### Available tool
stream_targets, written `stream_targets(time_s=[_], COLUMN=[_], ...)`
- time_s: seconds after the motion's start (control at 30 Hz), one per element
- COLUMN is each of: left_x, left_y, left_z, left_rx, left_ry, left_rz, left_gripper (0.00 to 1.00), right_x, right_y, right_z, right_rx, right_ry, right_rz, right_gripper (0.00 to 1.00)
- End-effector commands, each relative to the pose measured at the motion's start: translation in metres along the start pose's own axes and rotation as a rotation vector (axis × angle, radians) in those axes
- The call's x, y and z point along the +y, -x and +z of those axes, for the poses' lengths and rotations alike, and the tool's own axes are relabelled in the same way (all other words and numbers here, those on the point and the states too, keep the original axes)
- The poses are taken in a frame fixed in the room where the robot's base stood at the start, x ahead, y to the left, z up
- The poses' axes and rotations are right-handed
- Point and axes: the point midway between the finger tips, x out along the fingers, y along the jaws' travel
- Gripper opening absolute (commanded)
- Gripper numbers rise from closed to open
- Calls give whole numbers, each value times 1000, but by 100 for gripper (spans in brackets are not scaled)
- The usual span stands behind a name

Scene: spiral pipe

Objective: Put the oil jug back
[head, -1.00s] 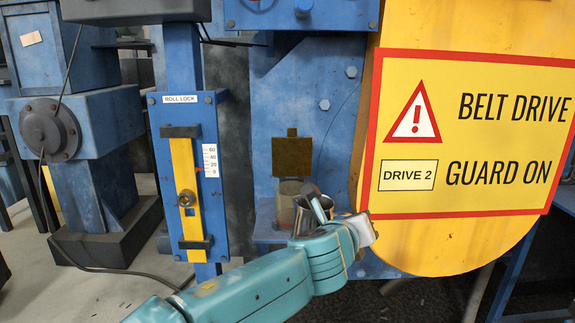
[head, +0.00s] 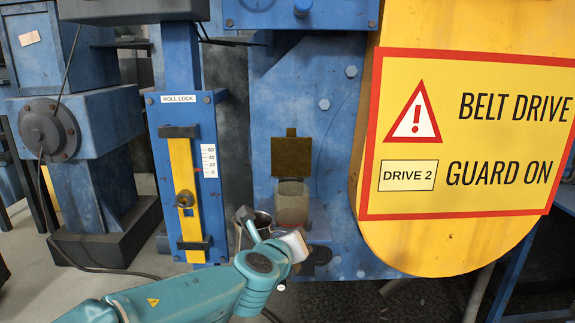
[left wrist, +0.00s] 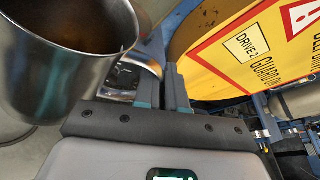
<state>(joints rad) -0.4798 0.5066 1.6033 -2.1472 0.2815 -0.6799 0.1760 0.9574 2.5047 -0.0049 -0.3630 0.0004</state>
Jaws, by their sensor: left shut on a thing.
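The oil jug is a silvery metal vessel (head: 262,223), low and left of the clear cup in the head view. In the left wrist view the jug (left wrist: 65,65) fills the upper left, its open mouth showing brown inside. My left gripper (left wrist: 165,90) is shut on the jug, apparently at its handle; the grip itself is mostly hidden. In the head view my teal left arm covers the jug's lower part. My right gripper is not in view.
A clear cup (head: 292,203) with a raised brown lid (head: 291,156) is on the blue machine. The yellow belt guard (head: 440,245) stands to the right, and the ROLL LOCK panel (head: 217,215) to the left. Grey floor (head: 30,265) shows at lower left.

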Motion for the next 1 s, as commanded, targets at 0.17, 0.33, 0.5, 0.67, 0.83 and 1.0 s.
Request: stream_targets(time_s=[0.17,0.33,0.5,0.67,0.83,1.0], left_x=[31,72,125,175,210,226], left_y=[6,16,36,64,94,119], left_z=[-6,-16,-32,-48,-62,-71], left_rx=[-23,-55,-106,-168,-224,-265], left_ry=[9,27,55,87,118,138], left_rz=[36,90,172,269,358,420], left_gripper=[0,0,0,0,0,0], right_x=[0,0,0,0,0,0], right_y=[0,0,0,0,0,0], right_z=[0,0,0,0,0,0], right_rx=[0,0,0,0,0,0], right_ry=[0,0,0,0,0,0], right_rz=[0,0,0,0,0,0], right_gripper=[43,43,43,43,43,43])
